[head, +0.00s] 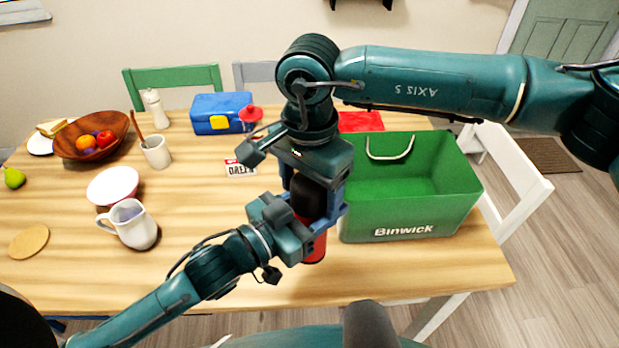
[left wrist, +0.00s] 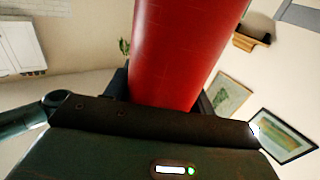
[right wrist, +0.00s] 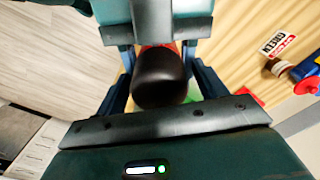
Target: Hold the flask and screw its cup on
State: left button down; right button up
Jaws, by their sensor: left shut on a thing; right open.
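The flask (head: 316,247) is a red cylinder standing upright at the table's front, right of the middle. My left gripper (head: 306,222) is shut around its body; the left wrist view shows the red flask body (left wrist: 185,50) between the fingers. The black cup (head: 308,197) is at the flask's top, and its dark rounded end (right wrist: 160,80) shows in the right wrist view. My right gripper (head: 318,196) points down from above, its open fingers on both sides of the cup. I cannot tell how far the cup is threaded, because the grippers hide the joint.
A green Binwick box (head: 412,215) stands close to the right of the flask. A white jug (head: 133,224), a bowl (head: 113,186) and a fruit bowl (head: 92,140) are at the left. A blue lunch box (head: 219,112) is behind.

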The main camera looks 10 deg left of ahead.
jog(key=shift+c, duration=0.2)
jog(key=c, duration=0.9)
jog(key=m, duration=0.3)
jog(key=shift+m, duration=0.3)
jog(key=shift+c, duration=0.2)
jog(key=m, duration=0.4)
jog(key=shift+m, duration=0.3)
jog(key=o, duration=1.1)
jog(key=shift+c, duration=0.2)
jog(key=shift+r, duration=0.1)
jog(key=shift+r, duration=2.2)
